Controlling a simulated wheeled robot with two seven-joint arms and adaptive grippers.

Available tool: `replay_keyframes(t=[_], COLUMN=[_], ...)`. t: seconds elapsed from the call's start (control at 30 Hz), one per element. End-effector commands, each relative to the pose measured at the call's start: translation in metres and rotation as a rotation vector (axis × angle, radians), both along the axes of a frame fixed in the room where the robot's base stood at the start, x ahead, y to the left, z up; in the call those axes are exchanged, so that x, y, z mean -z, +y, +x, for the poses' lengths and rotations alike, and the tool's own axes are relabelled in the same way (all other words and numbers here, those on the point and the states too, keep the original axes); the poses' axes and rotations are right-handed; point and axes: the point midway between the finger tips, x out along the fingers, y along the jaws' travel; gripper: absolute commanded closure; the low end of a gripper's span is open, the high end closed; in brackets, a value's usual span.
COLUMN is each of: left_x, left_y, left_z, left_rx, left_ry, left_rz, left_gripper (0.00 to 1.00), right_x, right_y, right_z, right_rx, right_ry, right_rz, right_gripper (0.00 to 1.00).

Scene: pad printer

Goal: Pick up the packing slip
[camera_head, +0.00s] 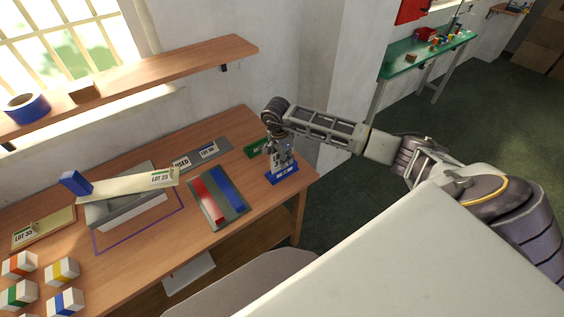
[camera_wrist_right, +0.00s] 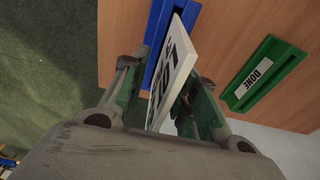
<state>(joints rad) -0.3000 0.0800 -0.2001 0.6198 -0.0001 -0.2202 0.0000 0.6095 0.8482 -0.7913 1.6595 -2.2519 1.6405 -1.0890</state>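A white card lettered "LOT" (camera_wrist_right: 172,78) stands on edge in a blue slotted holder (camera_wrist_right: 158,40) and is the likely packing slip; nothing readable names it so. In the head view the blue holder (camera_head: 284,178) sits at the table's right end, and the card is mostly hidden by my gripper. My right gripper (camera_head: 282,158) is just above the holder, pointing down. In the right wrist view its fingers (camera_wrist_right: 166,80) stand apart on either side of the card, with gaps visible. My left gripper is not in view.
A green holder marked "DONE" (camera_wrist_right: 265,78) is beside the blue one. A grey tray with red and blue bars (camera_head: 240,208) lies left of it. A pad-printer-like fixture (camera_head: 125,210) and several coloured boxes (camera_head: 62,270) are further left. A wooden shelf (camera_head: 160,72) overhangs the back.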

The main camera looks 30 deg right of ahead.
Motion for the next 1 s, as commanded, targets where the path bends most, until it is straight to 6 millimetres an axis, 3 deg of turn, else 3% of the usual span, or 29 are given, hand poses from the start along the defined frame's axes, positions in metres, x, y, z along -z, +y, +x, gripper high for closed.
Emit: replay_keyframes(t=[0.33,0.57,1.0], left_x=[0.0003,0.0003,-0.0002], left_y=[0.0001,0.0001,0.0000], left_z=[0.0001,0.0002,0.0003], left_rx=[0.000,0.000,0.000], left_ry=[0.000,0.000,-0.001], left_rz=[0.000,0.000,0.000], left_gripper=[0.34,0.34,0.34], right_x=[0.0002,0.0002,-0.0002], right_y=[0.0000,0.0000,0.0000], right_z=[0.0000,0.0000,0.0001], right_rx=[0.000,0.000,0.000], right_ry=[0.000,0.000,0.000], right_rz=[0.000,0.000,0.000], right_gripper=[0.72,1.00,1.00])
